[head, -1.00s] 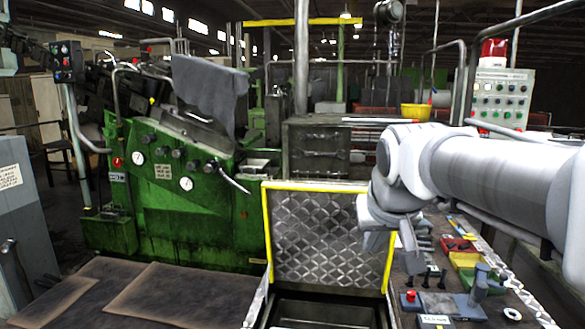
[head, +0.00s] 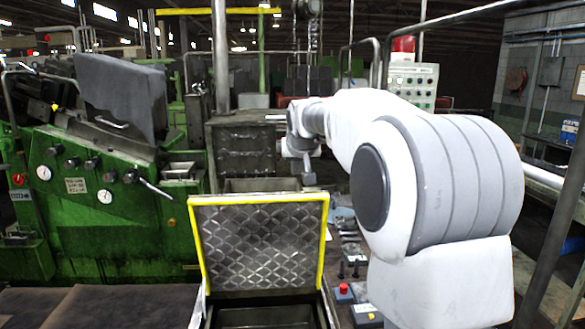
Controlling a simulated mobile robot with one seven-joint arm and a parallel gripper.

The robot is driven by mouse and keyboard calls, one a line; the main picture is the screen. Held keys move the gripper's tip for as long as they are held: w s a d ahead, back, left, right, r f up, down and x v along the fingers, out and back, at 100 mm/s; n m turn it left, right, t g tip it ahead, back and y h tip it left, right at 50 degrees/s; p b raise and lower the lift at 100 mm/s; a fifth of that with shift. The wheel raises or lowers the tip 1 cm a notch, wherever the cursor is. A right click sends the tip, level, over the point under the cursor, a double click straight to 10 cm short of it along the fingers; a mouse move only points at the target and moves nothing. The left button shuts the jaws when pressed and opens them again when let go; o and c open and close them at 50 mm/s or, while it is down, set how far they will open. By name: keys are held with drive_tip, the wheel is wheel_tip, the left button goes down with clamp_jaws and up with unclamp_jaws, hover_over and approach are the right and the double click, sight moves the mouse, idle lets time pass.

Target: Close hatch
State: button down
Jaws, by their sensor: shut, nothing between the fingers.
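The hatch (head: 262,248) is a diamond-plate metal lid with a yellow edge. It stands raised, close to upright, at the back of a dark rectangular opening (head: 265,316) in the lower middle of the head view. My gripper (head: 308,180) is above and just behind the hatch's top right corner. It is small in the picture and looks shut, with nothing seen in it. I cannot tell whether it touches the hatch; it looks apart from it. My arm comes in from the right and hides part of the bench.
A green machine (head: 110,195) with gauges and a lever stands at left. A dark metal cabinet (head: 243,150) is behind the hatch. A bench with a red button box (head: 343,292) lies right of the opening. A control panel (head: 412,84) stands behind my arm. Floor plates lie front left.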

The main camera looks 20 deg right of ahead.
sight(295, 197)
drive_tip(key=f, duration=0.1)
drive_tip(key=w+f+p, duration=0.1)
drive_tip(key=f, duration=0.1)
drive_tip(key=w+f, duration=0.1)
drive_tip(key=f, duration=0.1)
drive_tip(key=shift+w+d+p, duration=0.1)
drive_tip(key=shift+d+p, duration=0.1)
drive_tip(key=shift+p, duration=0.15)
drive_tip(key=shift+s+f, duration=0.2)
drive_tip(key=shift+s, duration=0.2)
drive_tip(key=shift+a+f, duration=0.1)
drive_tip(key=shift+f, duration=0.05)
